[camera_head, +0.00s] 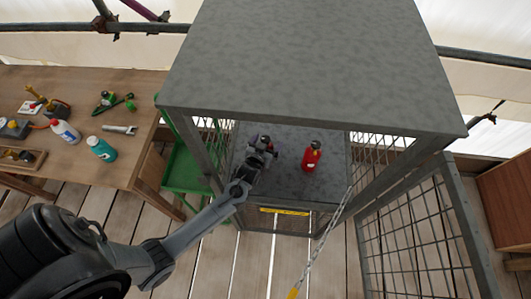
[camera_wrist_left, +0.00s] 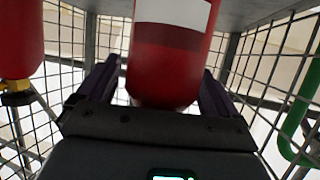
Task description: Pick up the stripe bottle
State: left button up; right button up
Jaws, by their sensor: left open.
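A red bottle (camera_wrist_left: 168,60) with a white label and a darker band stands between the two fingers in the left wrist view. Its rounded end is close to the palm, and its far end is out of view. My left gripper (camera_head: 264,148) is open, at the caged shelf (camera_head: 285,183), with a finger on each side of this bottle. In the head view the gripper mostly hides that bottle. A second red bottle (camera_head: 312,158) with a dark top stands on the shelf to the right of the gripper. My right gripper is not in view.
The grey cage roof (camera_head: 310,55) overhangs the shelf. An open mesh door (camera_head: 415,235) and a hanging chain (camera_head: 325,235) are at the right. A wooden table (camera_head: 75,85) with bottles and tools is at the left, and a green cart (camera_head: 187,165) stands between.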

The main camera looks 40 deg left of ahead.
pick_arm(q)
jog(key=c, duration=1.2)
jog(key=shift+c, duration=1.1)
jog(key=shift+r, duration=0.25)
